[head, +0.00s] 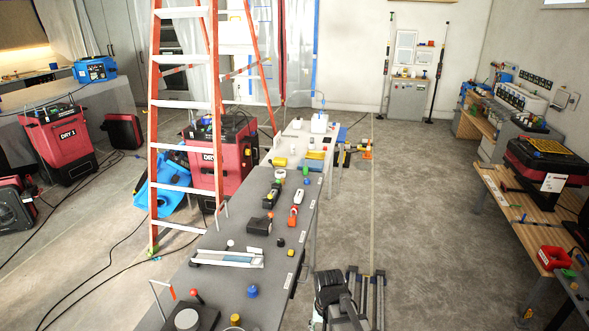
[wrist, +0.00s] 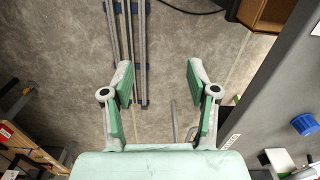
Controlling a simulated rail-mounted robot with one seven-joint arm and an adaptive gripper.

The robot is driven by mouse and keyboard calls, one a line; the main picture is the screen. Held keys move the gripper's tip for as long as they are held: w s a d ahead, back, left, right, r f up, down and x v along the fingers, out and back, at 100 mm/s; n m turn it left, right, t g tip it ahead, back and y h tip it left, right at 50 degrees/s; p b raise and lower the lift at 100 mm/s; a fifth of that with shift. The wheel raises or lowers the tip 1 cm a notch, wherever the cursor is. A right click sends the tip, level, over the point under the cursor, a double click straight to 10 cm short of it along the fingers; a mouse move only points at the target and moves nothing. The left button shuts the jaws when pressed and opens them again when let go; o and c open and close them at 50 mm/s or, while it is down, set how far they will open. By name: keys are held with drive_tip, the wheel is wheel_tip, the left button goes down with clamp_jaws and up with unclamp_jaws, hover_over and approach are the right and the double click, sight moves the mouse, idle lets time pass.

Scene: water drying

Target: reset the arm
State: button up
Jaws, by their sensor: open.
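My gripper (wrist: 160,82) shows in the wrist view with its two green-padded fingers spread wide apart. Nothing is between the fingers, and bare grey floor lies beyond them. The fingers touch nothing that I can see. In the head view, part of my arm (head: 336,293) is low in the middle, by the rails, right of the long grey bench (head: 235,275). I cannot make out the fingers there.
In the wrist view, a grey bench edge with a blue knob (wrist: 303,124) is at the right and rails (wrist: 142,60) are at the top. In the head view, an orange ladder (head: 152,120) stands left of the bench. Open floor (head: 420,200) lies to its right.

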drive_tip(key=s+d+f+n, duration=0.2)
drive_tip(key=s+d+f, duration=0.4)
drive_tip(key=d, duration=0.2)
drive_tip(key=s+f+g+b, duration=0.6)
drive_tip(key=s+f+b, duration=0.4)
drive_tip(key=s+f, duration=1.8)
drive_tip(key=shift+s+g, duration=0.25)
drive_tip(key=shift+g, duration=0.15)
